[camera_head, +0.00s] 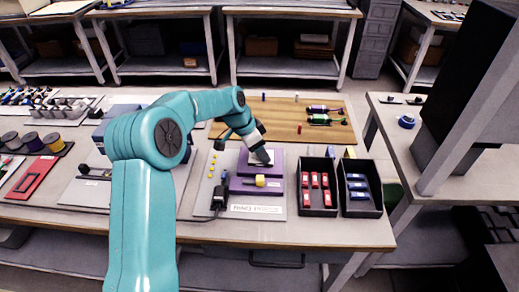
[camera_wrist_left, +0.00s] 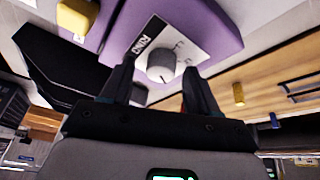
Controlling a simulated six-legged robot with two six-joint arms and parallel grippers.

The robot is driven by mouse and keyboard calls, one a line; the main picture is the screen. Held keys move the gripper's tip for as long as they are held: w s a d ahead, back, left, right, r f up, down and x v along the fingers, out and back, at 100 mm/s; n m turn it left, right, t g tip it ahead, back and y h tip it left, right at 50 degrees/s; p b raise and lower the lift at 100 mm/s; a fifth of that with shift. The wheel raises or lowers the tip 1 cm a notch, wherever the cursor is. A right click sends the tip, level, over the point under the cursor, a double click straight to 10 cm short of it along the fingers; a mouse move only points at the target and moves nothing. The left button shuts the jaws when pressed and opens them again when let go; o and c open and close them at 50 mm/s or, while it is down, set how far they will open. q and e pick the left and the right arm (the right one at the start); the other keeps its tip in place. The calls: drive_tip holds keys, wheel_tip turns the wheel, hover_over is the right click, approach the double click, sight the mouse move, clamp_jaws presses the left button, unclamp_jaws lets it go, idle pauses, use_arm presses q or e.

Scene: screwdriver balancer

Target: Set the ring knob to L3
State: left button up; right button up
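The ring knob (camera_wrist_left: 160,66) is a grey round knob on a white plate marked RING (camera_wrist_left: 158,42), on top of a purple box (camera_wrist_left: 107,33). Small marks beside it are too blurred to read. In the head view the purple box (camera_head: 243,168) stands on the bench, and the knob is hidden by my left gripper (camera_head: 262,158). In the left wrist view my left gripper (camera_wrist_left: 160,80) is open, its dark fingers apart with the knob seen between their tips. I cannot tell whether they touch it. My right gripper is not in view.
A yellow knob (camera_head: 260,180) sits on the purple unit's front part. A black tool (camera_head: 219,197) stands to its left. Black bins with red blocks (camera_head: 318,211) and blue blocks (camera_head: 360,213) are to the right. A wooden board (camera_head: 285,134) lies behind.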

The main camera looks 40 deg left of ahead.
use_arm(q)
drive_tip(key=v, duration=1.6)
drive_tip(key=shift+r, duration=0.2)
drive_tip(key=shift+a, duration=0.1)
